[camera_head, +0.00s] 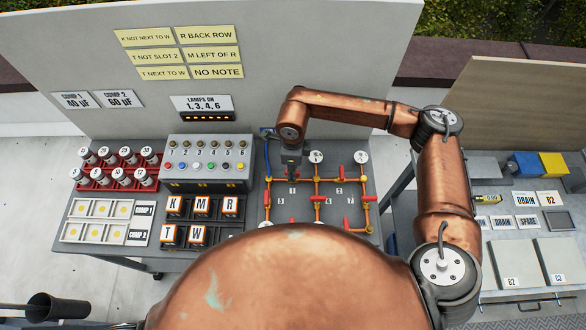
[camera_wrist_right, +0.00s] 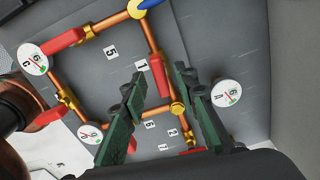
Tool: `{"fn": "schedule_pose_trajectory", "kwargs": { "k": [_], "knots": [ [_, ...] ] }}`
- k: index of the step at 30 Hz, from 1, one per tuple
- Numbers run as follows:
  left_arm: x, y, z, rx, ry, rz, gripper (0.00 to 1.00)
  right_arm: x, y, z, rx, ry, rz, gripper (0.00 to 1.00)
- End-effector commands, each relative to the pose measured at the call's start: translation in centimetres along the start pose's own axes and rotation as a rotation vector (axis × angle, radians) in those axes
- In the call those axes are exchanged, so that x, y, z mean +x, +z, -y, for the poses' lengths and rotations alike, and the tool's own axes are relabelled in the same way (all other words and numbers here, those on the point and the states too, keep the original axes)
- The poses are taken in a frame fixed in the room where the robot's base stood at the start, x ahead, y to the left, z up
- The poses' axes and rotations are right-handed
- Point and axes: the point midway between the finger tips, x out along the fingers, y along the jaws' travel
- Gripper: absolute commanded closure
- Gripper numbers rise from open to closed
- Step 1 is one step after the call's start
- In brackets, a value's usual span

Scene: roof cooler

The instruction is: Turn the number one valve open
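The valve board (camera_head: 328,232) carries orange pipes, yellow joints and red handles. In the right wrist view, a red handle (camera_wrist_right: 158,77) stands beside the number 1 label (camera_wrist_right: 141,66) and looks roughly in line with its pipe. My right gripper (camera_wrist_right: 159,84) is open. Its two dark green fingers lie either side of this handle in the picture, with visible gaps; I cannot tell their height above it. In the head view, my right gripper (camera_head: 291,172) points down over the upper left of the board, near the number 1 label (camera_head: 292,190). My left gripper is not in view.
Round gauges (camera_head: 361,157) stand along the board's top edge. A switch box (camera_head: 209,160) with a sloped front sits left of the board, with lettered blocks (camera_head: 202,205) before it. An upright grey panel (camera_head: 290,70) closes the back. A second table (camera_head: 535,230) is at right.

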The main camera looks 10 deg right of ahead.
Motion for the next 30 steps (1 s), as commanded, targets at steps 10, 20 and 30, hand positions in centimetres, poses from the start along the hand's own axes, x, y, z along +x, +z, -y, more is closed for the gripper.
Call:
{"fn": "schedule_pose_trajectory", "kwargs": {
  "k": [10, 20, 30],
  "knots": [
    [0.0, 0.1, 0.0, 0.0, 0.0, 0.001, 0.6, -4.3, 0.1, 0.1, 0.0, -0.005, 0.002, 0.72],
    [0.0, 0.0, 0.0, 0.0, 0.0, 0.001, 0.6, -10.4, 0.0, 0.1, 0.0, -0.002, 0.001, 0.72],
    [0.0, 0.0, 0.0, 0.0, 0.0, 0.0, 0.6, -12.0, 0.0, 0.0, -0.001, 0.0, 0.0, 0.72]
  ]
}}
